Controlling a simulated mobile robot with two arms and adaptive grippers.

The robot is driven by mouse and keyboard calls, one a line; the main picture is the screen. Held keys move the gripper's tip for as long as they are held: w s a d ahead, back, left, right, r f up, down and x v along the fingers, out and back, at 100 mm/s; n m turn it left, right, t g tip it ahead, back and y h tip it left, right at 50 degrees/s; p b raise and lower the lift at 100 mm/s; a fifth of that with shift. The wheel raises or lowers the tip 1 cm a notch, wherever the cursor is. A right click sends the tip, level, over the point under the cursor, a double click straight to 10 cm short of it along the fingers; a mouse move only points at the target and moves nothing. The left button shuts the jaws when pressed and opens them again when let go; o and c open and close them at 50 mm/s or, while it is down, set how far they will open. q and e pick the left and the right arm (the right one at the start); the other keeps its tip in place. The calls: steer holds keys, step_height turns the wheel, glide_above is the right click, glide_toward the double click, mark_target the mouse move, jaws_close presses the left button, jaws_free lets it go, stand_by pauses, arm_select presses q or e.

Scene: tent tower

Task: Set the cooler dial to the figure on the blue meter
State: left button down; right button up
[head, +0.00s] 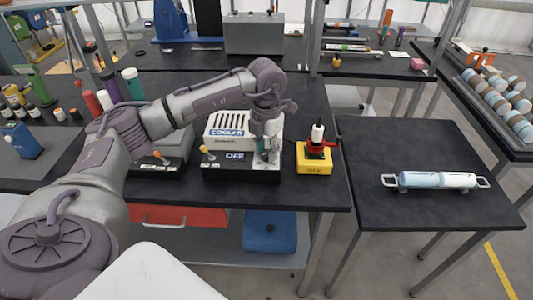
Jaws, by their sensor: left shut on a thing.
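The cooler (228,132) stands near the front edge of the dark bench, with a white vented top and a blue COOLER label. My left gripper (268,157) points down at the right end of this panel. It is shut on what seems to be the cooler dial, which the fingers mostly hide. A small blue device (22,140) stands on the left bench and may be the blue meter; no figure on it is readable. My right gripper is out of view.
A yellow box with a red valve-like top (314,157) stands close to the right of the cooler. Another dark unit (157,160) stands to its left, partly behind my arm. A side table (420,140) carries a blue-and-white cylinder in a handled holder.

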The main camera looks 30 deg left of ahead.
arm_select(q)
steer(key=shift+m+b, duration=0.45)
steer(key=shift+m, duration=0.65)
steer(key=shift+r, duration=0.1)
steer(key=c, duration=0.8)
jaws_free()
steer(key=shift+o, duration=0.2)
